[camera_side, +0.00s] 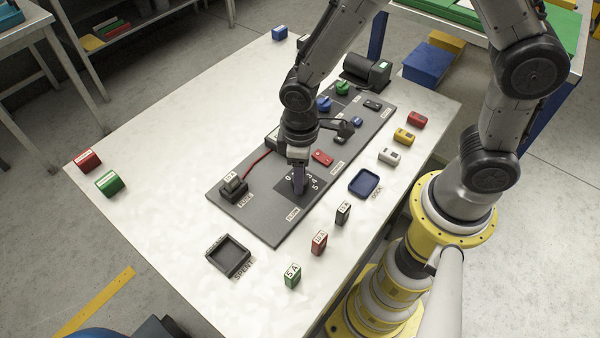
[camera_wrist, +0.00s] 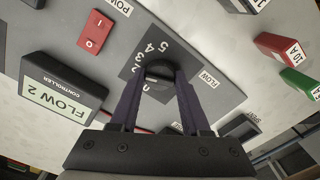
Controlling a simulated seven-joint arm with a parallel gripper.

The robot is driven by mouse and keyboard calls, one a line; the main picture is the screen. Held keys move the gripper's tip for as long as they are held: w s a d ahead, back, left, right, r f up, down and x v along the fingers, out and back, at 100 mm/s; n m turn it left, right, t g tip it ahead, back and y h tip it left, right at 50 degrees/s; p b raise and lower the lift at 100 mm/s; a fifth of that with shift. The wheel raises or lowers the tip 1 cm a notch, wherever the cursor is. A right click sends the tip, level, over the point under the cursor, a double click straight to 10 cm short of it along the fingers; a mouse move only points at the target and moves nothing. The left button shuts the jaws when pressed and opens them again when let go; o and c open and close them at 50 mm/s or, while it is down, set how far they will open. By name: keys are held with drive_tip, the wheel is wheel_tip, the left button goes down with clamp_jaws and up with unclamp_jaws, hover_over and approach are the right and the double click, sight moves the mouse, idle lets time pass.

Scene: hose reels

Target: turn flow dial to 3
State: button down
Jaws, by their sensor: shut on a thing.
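The flow dial (camera_wrist: 160,73) is a dark round knob on a dark square plate with white numbers, labelled FLOW. In the side view its numbered plate (camera_side: 318,192) shows beside my gripper, while the knob itself is mostly hidden. My gripper (camera_wrist: 161,80) points down at the dial with its fingers on both sides of the knob, shut on it. It also shows in the side view (camera_side: 299,188). The controller's display (camera_wrist: 55,104) reads FLOW 2. I cannot make out the knob's pointer.
A red rocker switch (camera_wrist: 95,32) lies near the dial on the grey panel (camera_side: 262,222). Coloured fuse blocks (camera_side: 319,242), a SPENT tray (camera_side: 228,256) and a blue dish (camera_side: 364,183) stand around the panel. The table's left part is mostly clear.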

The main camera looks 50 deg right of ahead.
drive_tip(key=shift+m, duration=1.9)
drive_tip(key=shift+c, duration=1.9)
unclamp_jaws()
wheel_tip(320, 180, up, 14)
drive_tip(key=shift+d, duration=0.1)
